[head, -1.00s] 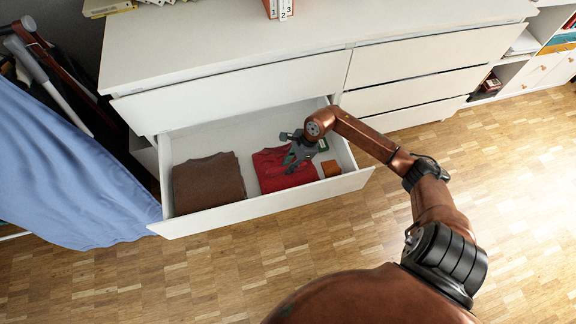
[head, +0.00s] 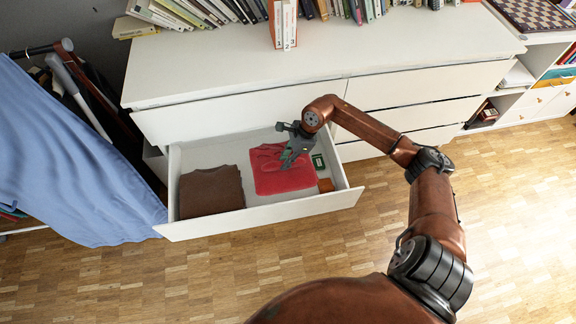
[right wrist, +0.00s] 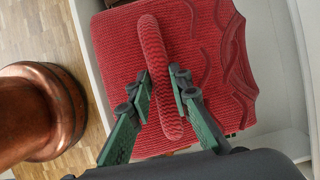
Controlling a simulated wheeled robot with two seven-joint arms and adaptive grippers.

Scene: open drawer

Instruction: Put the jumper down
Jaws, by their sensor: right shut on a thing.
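The red knitted jumper (head: 285,184) is folded and is at the right part of the open drawer (head: 262,219). My right gripper (head: 287,164) is over it, shut on a raised fold of the cloth. In the right wrist view the fold of the jumper (right wrist: 113,62) stands up between the two green fingers of the gripper (right wrist: 160,76). The rest of the jumper spreads flat on both sides of the fold. I cannot tell whether its underside touches the drawer floor. My left gripper is not in view.
A folded brown garment (head: 211,192) lies at the left of the drawer. A small green item (head: 318,161) and a small orange-brown box (head: 325,185) are at the right. Bare drawer floor shows around them. A blue cloth (head: 70,160) hangs at the left.

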